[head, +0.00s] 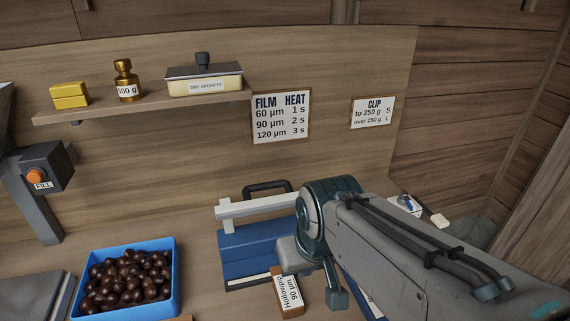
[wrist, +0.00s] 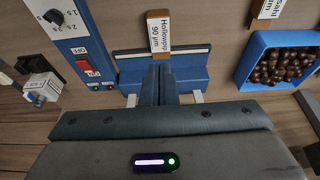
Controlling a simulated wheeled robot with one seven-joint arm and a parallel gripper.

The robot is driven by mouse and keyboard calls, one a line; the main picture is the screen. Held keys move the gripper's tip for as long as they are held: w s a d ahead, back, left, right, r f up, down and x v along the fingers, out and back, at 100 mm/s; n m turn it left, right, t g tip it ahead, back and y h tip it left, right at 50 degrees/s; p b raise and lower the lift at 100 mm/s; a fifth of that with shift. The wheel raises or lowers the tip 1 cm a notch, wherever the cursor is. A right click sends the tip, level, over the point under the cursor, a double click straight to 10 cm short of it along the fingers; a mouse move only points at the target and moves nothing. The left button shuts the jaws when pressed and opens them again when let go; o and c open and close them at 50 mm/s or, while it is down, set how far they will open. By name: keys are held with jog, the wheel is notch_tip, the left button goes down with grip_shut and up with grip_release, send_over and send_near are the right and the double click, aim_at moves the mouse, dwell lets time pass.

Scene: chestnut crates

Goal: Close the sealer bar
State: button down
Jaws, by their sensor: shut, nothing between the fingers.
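The sealer has a blue body (head: 250,255), with a pale bar (head: 255,207) standing raised above it and a black handle (head: 267,187) behind. A pale strip runs along the body's front edge. In the wrist view the blue body (wrist: 190,77) lies beyond my gripper (wrist: 159,70), with pale arm ends beside the fingers. My gripper is shut and empty, over the sealer; whether it touches is unclear. In the head view my arm hides the sealer's right part and the fingertips. The control panel (wrist: 80,50) has a dial and red switch.
A labelled brown block (head: 289,294) stands in front of the sealer. A blue crate (head: 174,280) of chestnuts is to the left. A shelf (head: 140,105) holds a yellow block, a bottle and a lidded box. Small items (head: 405,204) lie at the right rear.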

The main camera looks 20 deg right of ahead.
jog(key=w+r, duration=0.2)
jog(key=w, duration=1.4)
jog(key=w+r, duration=0.3)
jog(key=w, duration=1.4)
jog(key=p+x, duration=0.2)
jog(key=x, duration=0.7)
jog(key=shift+f, duration=0.4)
jog(key=shift+s+d, duration=0.1)
jog(key=shift+s+t+b, duration=0.3)
jog(key=shift+s+b, duration=0.2)
jog(key=shift+b, duration=0.15)
jog(key=shift+d+b, duration=0.15)
jog(key=shift+b, duration=0.15)
jog(key=shift+s, duration=0.1)
